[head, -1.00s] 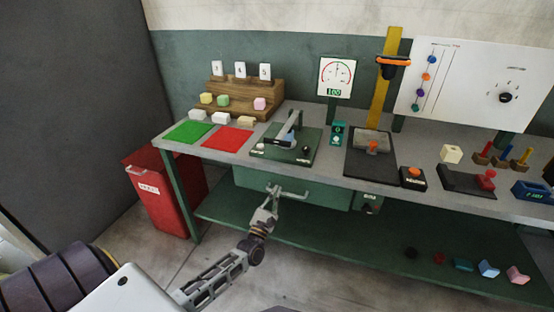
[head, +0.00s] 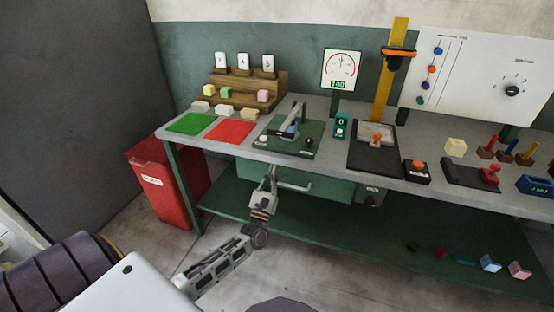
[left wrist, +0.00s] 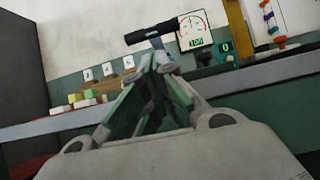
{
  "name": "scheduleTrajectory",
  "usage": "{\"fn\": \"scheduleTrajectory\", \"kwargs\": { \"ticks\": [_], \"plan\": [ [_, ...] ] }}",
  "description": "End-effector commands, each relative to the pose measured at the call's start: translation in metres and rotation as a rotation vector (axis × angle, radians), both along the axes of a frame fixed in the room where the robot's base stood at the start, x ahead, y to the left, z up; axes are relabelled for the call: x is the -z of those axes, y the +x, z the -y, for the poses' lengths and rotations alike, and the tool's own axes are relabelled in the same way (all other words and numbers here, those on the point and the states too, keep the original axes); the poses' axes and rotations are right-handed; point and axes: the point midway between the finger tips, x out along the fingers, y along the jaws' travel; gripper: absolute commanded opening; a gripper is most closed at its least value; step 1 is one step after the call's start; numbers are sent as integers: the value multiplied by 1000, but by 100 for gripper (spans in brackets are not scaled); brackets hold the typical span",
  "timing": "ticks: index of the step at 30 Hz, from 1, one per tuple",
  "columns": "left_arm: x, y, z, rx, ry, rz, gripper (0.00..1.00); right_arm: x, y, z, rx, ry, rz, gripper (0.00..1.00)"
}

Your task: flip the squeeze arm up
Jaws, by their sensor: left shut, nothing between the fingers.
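The press stands on a dark green base (head: 305,148) on the workbench, left of centre in the head view. Its grey squeeze arm (head: 291,127) slants above the base. In the left wrist view, a dark bar that looks like its handle (left wrist: 152,34) shows just above my fingertips. My left gripper (head: 269,170) is shut and empty. It points up in front of the bench's front edge, below the press and apart from the arm. It also shows in the left wrist view (left wrist: 158,62), its fingers together. They hide part of the press. My right gripper is not in view.
A drawer handle (head: 296,187) sticks out close beside my left gripper. Green (head: 190,123) and red (head: 229,132) mats lie left of the press. A gauge (head: 341,70) stands behind it, and a green counter box (head: 341,126) stands right. A red bin (head: 168,190) is at the bench's left end.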

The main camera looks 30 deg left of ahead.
Motion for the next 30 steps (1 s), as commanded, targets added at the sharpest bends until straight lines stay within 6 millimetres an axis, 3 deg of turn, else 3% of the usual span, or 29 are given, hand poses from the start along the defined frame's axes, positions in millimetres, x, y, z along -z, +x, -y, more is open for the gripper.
{"fn": "scheduleTrajectory", "kwargs": {
  "ticks": [30],
  "plan": [
    [-49,72,-18,-1,1,1,0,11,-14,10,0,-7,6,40]
  ]
}}
